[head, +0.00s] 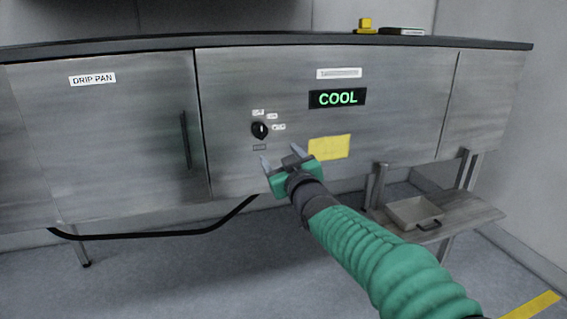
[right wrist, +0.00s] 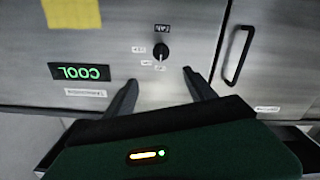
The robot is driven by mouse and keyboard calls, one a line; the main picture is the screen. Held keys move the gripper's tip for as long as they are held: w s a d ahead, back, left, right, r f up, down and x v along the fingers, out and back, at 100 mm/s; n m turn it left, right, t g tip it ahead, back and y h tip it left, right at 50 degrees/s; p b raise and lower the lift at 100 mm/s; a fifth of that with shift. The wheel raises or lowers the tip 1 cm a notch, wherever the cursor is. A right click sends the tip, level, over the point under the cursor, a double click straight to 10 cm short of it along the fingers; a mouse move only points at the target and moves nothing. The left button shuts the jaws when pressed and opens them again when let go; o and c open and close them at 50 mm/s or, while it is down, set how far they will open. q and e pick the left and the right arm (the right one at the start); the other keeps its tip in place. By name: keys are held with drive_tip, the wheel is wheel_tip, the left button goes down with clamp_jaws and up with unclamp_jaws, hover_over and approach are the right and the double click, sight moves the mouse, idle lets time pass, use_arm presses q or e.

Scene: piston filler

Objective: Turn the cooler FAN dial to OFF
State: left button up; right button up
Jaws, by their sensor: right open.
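The cooler FAN dial (head: 260,130) is a small black knob with a white pointer mark on the grey metal panel. Small labels surround it, too small to read surely in the head view. In the right wrist view the dial (right wrist: 161,52) shows upside down, its white mark towards the lower labels. A display (head: 338,98) above right of the dial reads COOL in green. My right gripper (head: 280,155) is open and empty, just below and in front of the dial, fingers apart. In the right wrist view the dial lies beyond the gap between the fingertips (right wrist: 158,78). My left gripper is not seen.
A yellow note (head: 329,147) is on the panel right of my right gripper. A DRIP PAN door with a black vertical handle (head: 185,139) is on the left. A black hose (head: 150,235) hangs below. A tray (head: 413,212) sits on a low shelf at right.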

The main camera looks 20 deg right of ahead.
drive_tip(key=s+b, duration=0.1)
drive_tip(key=s, duration=1.5)
drive_tip(key=shift+s+d+f+b, duration=0.2)
drive_tip(key=shift+d+f+b, duration=0.05)
drive_tip(key=shift+d+b, duration=0.15)
drive_tip(key=s+f+m+g, duration=0.15)
drive_tip(key=f+g, duration=0.25)
drive_tip(key=f, duration=0.7)
drive_tip(key=s+f+g, duration=0.2)
drive_tip(key=f+g, duration=0.1)
drive_tip(key=f, duration=0.9)
drive_tip(key=s+d+f+m+g+h, duration=0.1)
drive_tip(key=s+f+m+g, duration=0.1)
drive_tip(key=s+f+g, duration=1.15)
drive_tip(key=s+r+t+p, duration=0.3)
drive_tip(key=r+t+p, duration=0.2)
drive_tip(key=r+p, duration=0.3)
drive_tip(key=p, duration=0.4)
